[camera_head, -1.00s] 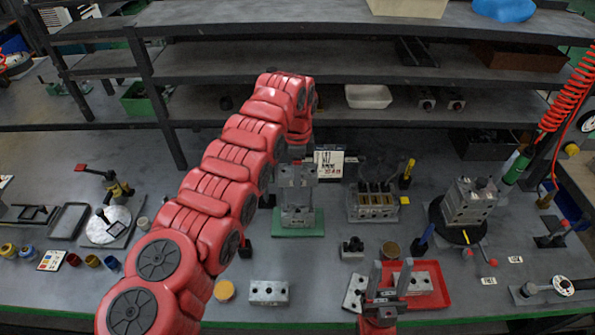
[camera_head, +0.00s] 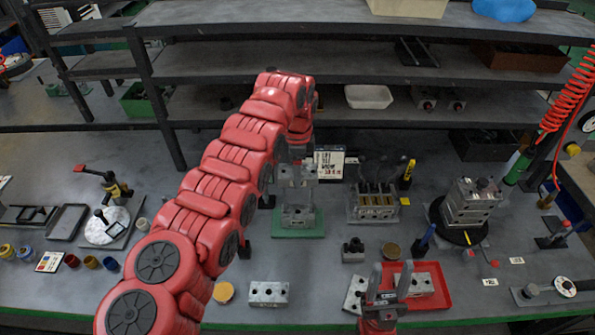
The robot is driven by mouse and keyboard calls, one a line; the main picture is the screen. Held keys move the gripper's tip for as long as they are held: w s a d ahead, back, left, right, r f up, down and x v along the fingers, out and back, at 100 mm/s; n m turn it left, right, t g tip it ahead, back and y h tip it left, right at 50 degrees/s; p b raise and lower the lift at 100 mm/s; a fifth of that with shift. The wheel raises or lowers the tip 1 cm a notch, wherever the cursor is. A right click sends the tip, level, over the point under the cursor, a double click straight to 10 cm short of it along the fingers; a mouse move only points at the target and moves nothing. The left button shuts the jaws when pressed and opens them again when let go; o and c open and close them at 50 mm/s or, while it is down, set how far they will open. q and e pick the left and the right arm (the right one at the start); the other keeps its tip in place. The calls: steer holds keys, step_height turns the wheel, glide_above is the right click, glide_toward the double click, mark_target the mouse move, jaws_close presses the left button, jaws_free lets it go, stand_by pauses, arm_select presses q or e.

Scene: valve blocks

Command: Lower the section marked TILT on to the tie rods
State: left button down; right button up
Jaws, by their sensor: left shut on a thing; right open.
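My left arm reaches in from the left to a stand with a green base (camera_head: 299,234) in the middle of the bench. My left gripper (camera_head: 297,166) is above the stand, largely hidden by the arm's wrist, and is shut on a grey metal section (camera_head: 297,181). Another grey block (camera_head: 298,216) sits below it on the green base. Thin upright rods seem to show between the two; I cannot tell whether the section surrounds them. The TILT mark is not readable. My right gripper (camera_head: 389,273) is open and empty, its fingers upright before a red tray (camera_head: 440,297).
A grey block with several spools (camera_head: 375,206) stands right of the stand. A grey block assembly (camera_head: 470,204) sits on a black turntable farther right. A loose grey block (camera_head: 268,292) lies in front. A white card (camera_head: 329,163) stands behind. Shelves run along the back.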

arm_select(q)
steer(key=shift+b, duration=0.35)
steer(key=shift+f+b, duration=1.5)
steer(key=shift+f, duration=1.5)
steer(key=shift+f+b, duration=2.25)
steer(key=shift+f, duration=1)
jaws_free()
steer(key=shift+r, duration=0.1)
step_height(320, 180, up, 8)
steer(key=shift+d+r+b, duration=0.15)
steer(key=shift+r+b, duration=0.1)
steer(key=shift+b, duration=0.6)
step_height(320, 180, up, 9)
steer(key=p, duration=0.7)
steer(key=shift+f, duration=0.1)
